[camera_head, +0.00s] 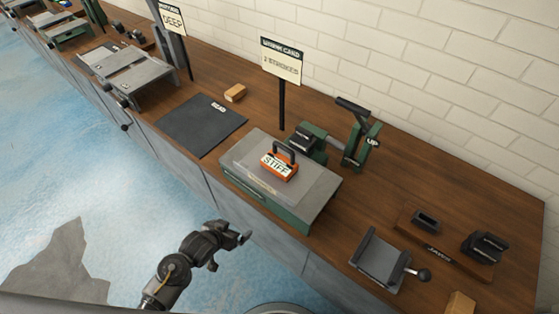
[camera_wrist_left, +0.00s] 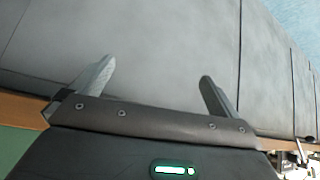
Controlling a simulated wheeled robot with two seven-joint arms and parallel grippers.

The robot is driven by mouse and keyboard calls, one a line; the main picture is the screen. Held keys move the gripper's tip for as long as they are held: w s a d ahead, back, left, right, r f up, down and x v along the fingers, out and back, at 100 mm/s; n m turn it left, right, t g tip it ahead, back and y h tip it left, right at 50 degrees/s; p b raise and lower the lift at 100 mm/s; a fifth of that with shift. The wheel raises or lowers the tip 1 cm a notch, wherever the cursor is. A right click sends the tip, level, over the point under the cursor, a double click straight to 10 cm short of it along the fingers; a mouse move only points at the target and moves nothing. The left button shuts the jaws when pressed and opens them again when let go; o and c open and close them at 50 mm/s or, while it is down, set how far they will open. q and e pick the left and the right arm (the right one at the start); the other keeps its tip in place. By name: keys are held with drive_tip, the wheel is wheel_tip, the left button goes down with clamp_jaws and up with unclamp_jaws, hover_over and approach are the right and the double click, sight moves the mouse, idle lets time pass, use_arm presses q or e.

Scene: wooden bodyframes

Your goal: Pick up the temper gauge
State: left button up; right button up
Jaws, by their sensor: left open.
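An orange block with a dark handle and a white label reading STIFF (camera_head: 277,167), which looks like the temper gauge, sits on the grey top of a green-sided box (camera_head: 240,163) on the bench. My left gripper (camera_head: 230,252) is open and empty, in front of the bench, below and to the left of the block in the head view. The left wrist view shows its two fingers (camera_wrist_left: 156,80) spread apart, with grey cabinet panels behind them and no block between them. My right gripper is not in view.
A green stand with a dark lever (camera_head: 358,140) is behind the box, and a sign on a post (camera_head: 281,62) stands left of it. A dark mat (camera_head: 201,124) lies left. A grey vise-like fixture (camera_head: 381,262) sits right, near the bench's front edge.

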use_arm(q)
drive_tip(key=w+d+r+m+t+h, duration=0.1)
drive_tip(key=d+r, duration=0.2)
drive_tip(key=r, duration=0.7)
drive_tip(key=w+d+r+m+t+h, duration=0.1)
drive_tip(key=d+r+t, duration=0.1)
drive_tip(key=r, duration=0.8)
drive_tip(key=m+h, duration=0.2)
drive_tip(key=h, duration=0.1)
approach(277, 165)
drive_tip(key=shift+w+f, duration=0.2)
drive_tip(key=shift+f, duration=0.05)
drive_tip(key=x, duration=0.5)
drive_tip(key=shift+w+d+f+p, duration=0.1)
drive_tip(key=shift+w+d+p, duration=0.05)
drive_tip(key=shift+p, duration=0.2)
drive_tip(key=shift+w+d, duration=0.1)
drive_tip(key=p+x, duration=0.1)
drive_tip(key=x, duration=0.3)
drive_tip(key=shift+w+d, duration=0.2)
drive_tip(key=shift+w+d+f, duration=0.1)
drive_tip(key=shift+f, duration=0.05)
drive_tip(key=c, duration=0.9)
drive_tip(key=shift+c, duration=0.2)
